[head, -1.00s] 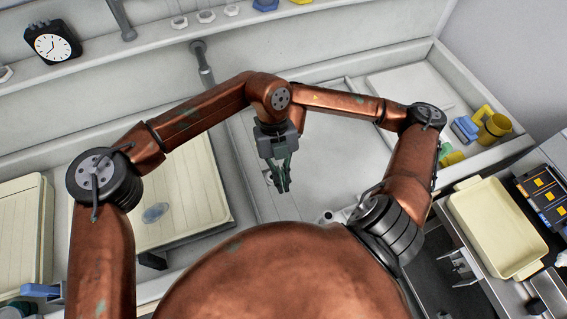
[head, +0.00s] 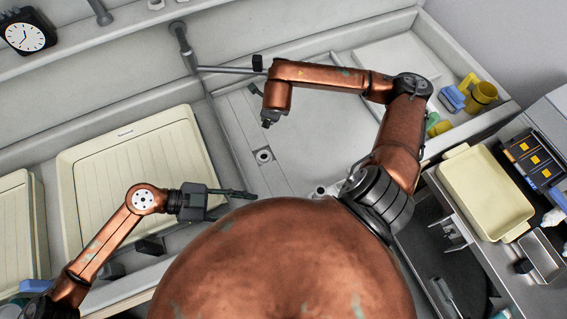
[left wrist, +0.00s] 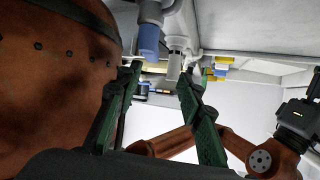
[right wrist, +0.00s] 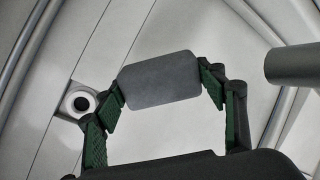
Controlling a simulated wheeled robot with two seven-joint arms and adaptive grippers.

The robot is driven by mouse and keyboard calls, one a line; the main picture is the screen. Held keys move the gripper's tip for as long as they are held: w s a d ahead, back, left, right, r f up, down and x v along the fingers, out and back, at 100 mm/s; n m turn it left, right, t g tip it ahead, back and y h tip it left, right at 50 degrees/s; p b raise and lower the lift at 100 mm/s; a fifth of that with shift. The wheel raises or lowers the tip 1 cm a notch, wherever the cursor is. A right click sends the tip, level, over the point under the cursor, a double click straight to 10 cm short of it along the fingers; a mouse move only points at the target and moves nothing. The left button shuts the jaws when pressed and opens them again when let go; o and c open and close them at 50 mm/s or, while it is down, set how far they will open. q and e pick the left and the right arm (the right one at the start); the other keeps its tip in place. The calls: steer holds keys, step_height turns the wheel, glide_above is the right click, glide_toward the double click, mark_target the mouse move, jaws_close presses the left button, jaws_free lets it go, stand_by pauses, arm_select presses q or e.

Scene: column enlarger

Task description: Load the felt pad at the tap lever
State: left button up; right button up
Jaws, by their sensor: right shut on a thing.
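The grey felt pad (right wrist: 160,80), a flat rounded rectangle, sits between the fingertips of my right gripper (right wrist: 160,92), which is shut on it above the sink. In the head view my right wrist hangs over the sink, and the pad cannot be made out. The tap (head: 182,40) rises at the back wall, with a long grey bar (head: 228,70) running right to a dark upright piece (head: 258,62); I cannot tell if this is the lever. My left gripper (head: 248,194) is empty at the front left; its fingers stand apart in the left wrist view (left wrist: 160,76).
A round drain (head: 263,156) lies in the sink floor, and it also shows in the right wrist view (right wrist: 80,103). A ribbed cream tray (head: 110,150) stands left of the sink. A cream basin (head: 487,205) and yellow cup (head: 483,94) are at the right.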

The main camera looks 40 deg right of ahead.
mark_target(281, 216)
arm_select(q)
steer(key=s+d+f+n, duration=0.1)
steer(key=s+d, duration=0.1)
steer(key=s+d+f+h, duration=0.1)
steer(key=s+d+f, duration=0.1)
steer(key=s, duration=0.1)
steer(key=s+d+f+n, duration=0.1)
steer(key=s+d, duration=0.1)
steer(key=d, duration=0.1)
steer(key=shift+s+f+n+t, duration=0.3)
steer(key=shift+f+t, duration=0.05)
steer(key=shift+t, duration=0.05)
steer(key=shift+c, duration=0.5)
jaws_close()
stand_by(0.3)
